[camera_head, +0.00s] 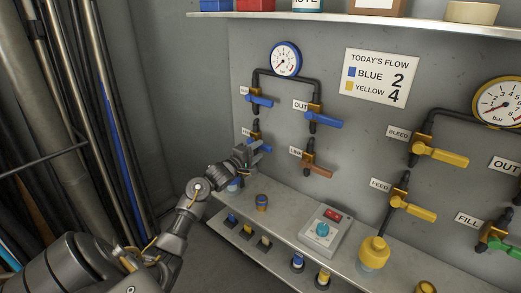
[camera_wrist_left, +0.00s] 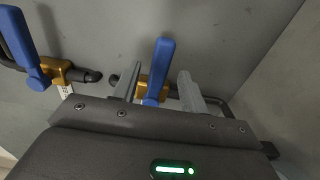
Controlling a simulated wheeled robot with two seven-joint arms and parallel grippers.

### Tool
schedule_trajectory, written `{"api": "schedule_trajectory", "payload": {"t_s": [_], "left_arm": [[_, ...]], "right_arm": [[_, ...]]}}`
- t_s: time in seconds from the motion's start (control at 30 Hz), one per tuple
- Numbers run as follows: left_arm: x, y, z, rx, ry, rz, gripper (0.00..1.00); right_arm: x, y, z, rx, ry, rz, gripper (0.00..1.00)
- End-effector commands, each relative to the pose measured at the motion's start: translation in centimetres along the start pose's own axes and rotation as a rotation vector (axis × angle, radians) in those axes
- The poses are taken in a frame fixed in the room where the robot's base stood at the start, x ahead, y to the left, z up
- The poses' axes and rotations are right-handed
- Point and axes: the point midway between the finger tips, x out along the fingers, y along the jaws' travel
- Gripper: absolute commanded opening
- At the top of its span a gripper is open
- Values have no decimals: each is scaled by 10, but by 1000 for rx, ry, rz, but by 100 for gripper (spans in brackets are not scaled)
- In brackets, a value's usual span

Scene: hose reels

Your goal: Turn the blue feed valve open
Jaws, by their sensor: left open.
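The blue feed valve, the lower left one of the blue group, has its blue handle (camera_head: 264,148) partly hidden behind my left gripper (camera_head: 253,155) in the head view. In the left wrist view the blue handle (camera_wrist_left: 161,68) and its brass body stand between the two grey fingers of my left gripper (camera_wrist_left: 158,88). The fingers are open, one on each side of the handle, with a gap visible on both sides. I cannot tell how deep the handle sits between them. My right gripper is not in view.
Another blue handle (camera_head: 260,100) is just above; it shows left in the wrist view (camera_wrist_left: 30,50). A blue OUT valve (camera_head: 324,120) and orange-brown LINK valve (camera_head: 318,171) are to the right. Below is a ledge (camera_head: 283,212) with a control box (camera_head: 325,232). Poles (camera_head: 112,120) stand left.

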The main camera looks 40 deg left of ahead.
Motion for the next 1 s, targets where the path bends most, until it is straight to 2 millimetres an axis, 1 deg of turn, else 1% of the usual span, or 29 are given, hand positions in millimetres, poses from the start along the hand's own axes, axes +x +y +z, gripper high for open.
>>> {"api": "schedule_trajectory", "payload": {"t_s": [0.03,0.1,0.2,0.53,0.87,1.0], "left_arm": [[7,0,0,-2,1,1,44],[14,0,0,-1,0,1,44],[20,0,0,0,0,1,44],[23,0,0,1,0,0,44],[23,0,0,1,0,0,0],[23,0,0,1,0,0,0]], "right_arm": [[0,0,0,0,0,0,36],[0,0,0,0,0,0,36],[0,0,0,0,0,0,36],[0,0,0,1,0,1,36],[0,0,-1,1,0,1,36],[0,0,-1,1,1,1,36]]}}
